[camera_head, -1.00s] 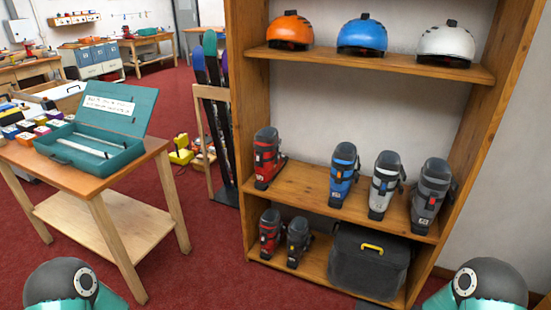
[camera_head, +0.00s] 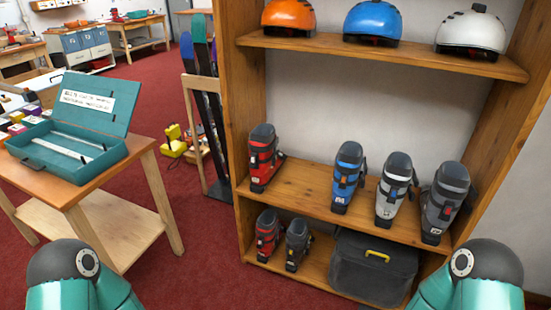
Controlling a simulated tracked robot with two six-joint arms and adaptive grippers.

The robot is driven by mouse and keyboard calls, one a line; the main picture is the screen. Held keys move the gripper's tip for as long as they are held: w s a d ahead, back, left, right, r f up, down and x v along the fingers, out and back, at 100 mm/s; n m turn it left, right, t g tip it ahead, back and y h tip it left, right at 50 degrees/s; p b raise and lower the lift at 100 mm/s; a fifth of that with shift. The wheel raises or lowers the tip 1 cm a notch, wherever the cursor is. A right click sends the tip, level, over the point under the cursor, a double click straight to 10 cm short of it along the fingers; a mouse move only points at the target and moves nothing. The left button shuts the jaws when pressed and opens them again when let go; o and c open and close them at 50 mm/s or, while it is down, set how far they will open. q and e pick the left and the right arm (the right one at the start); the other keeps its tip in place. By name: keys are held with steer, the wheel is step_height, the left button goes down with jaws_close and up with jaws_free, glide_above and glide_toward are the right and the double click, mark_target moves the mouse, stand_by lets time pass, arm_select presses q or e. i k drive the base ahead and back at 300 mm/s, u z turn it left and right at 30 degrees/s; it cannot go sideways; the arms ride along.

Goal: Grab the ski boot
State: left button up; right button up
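Several ski boots stand upright on the wooden shelf unit. On the middle shelf are a red boot (camera_head: 264,158), a blue boot (camera_head: 347,177), a white-and-grey boot (camera_head: 394,190) and a dark grey boot (camera_head: 444,203), from left to right. On the bottom shelf are a smaller red boot (camera_head: 268,234) and a smaller dark grey boot (camera_head: 298,245). Parts of my two teal arms show at the bottom left and bottom right, well short of the shelves. Neither gripper shows in the view.
A black case with a yellow handle (camera_head: 367,267) fills the bottom shelf's right side. Orange (camera_head: 289,16), blue (camera_head: 374,21) and white (camera_head: 471,29) helmets sit above. A table with an open teal box (camera_head: 70,152) stands left. Red carpet (camera_head: 205,270) is clear before the shelf.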

mark_target(265, 161)
steer(key=z, duration=0.2)
steer(key=k, duration=0.6)
steer(key=z, duration=1.4)
steer(key=i, duration=0.1)
steer(key=u, duration=2.95)
steer(key=i, duration=2)
steer(key=z, duration=2.6)
